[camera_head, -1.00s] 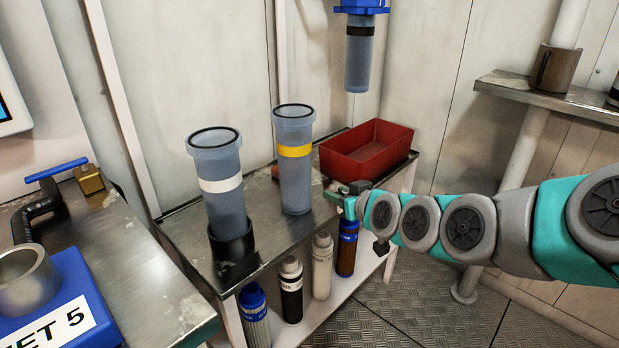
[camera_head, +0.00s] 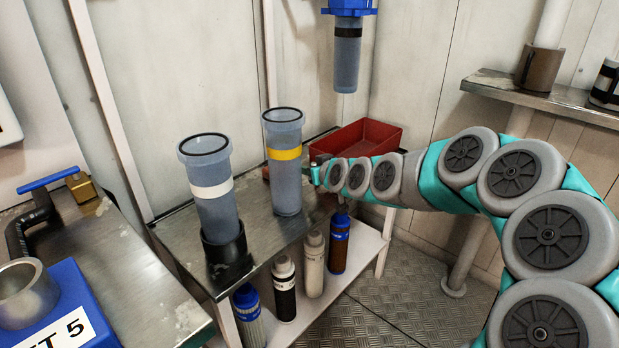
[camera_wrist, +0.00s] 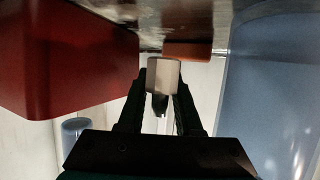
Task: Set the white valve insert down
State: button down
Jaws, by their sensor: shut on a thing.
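The white valve insert (camera_wrist: 163,72) is a small pale cylinder with a dark lower part, gripped between the fingertips of my gripper (camera_wrist: 160,95) in the wrist view. It is close to the metal bench top (camera_wrist: 150,38); I cannot tell whether it touches. In the head view my gripper (camera_head: 314,172) is over the bench, between the yellow-banded clear housing (camera_head: 286,180) and the red bin (camera_head: 358,138). The insert is too small or hidden to make out there. An orange-red block (camera_wrist: 187,50) lies on the bench just beyond the insert in the wrist view.
A white-banded housing (camera_head: 211,180) stands in a black holder at the bench's left. Several filter cartridges stand on the lower shelf (camera_head: 352,262). A blue-capped housing (camera_head: 347,60) hangs above. The yellow-banded housing is close beside my gripper.

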aim_at(310, 188)
jog(key=shift+w+f+p, duration=0.15)
jog(key=shift+f+p, duration=0.15)
jog(key=shift+f, duration=1.45)
jog(key=shift+f, duration=0.1)
jog(key=shift+f, duration=0.1)
jog(key=c, duration=0.6)
grip_release()
jog(key=shift+r, duration=0.3)
jog(key=b+v, duration=0.1)
jog(key=v, duration=1.1)
jog(key=shift+f+b, duration=0.15)
jog(key=shift+b, duration=0.2)
